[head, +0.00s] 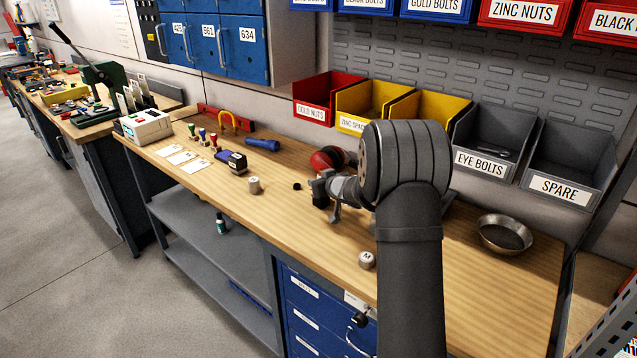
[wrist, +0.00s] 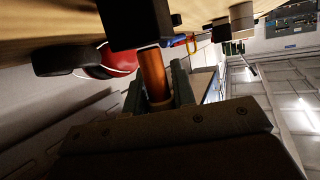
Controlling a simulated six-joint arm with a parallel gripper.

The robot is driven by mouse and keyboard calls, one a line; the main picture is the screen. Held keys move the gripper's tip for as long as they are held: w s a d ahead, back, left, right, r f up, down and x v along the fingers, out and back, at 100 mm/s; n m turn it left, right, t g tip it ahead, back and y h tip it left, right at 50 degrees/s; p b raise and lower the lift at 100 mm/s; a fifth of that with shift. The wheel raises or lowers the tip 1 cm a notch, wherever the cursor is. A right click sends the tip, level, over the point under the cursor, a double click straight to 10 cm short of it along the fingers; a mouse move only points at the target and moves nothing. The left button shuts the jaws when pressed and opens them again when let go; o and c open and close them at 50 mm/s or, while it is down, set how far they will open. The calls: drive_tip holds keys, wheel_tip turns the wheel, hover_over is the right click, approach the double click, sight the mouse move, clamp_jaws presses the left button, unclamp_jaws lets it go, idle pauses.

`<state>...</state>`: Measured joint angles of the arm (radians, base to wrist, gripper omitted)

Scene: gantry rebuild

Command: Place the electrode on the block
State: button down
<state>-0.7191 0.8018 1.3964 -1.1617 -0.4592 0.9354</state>
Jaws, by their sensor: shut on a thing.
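In the wrist view, my gripper (wrist: 160,85) is shut on a copper-coloured cylinder, the electrode (wrist: 154,72), which sits between its two fingers. A dark block (wrist: 134,22) lies at the electrode's far end, at the top of that view; I cannot tell whether they touch. In the head view, my gripper (head: 335,200) is low over the middle of the wooden bench, beside what looks like the same dark block (head: 320,188). The electrode is not clearly visible there, and my arm covers part of the bench.
Red ear muffs (head: 327,160) lie just behind my gripper. A small black piece (head: 297,186), a beige weight (head: 254,185) and a blue-black item (head: 237,162) stand to the left. Another weight (head: 367,260) is near the front edge. A metal bowl (head: 504,234) is at right.

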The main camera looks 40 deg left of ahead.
drive_tip(key=shift+f, duration=0.1)
drive_tip(key=c, duration=1.2)
unclamp_jaws()
drive_tip(key=v, duration=1.2)
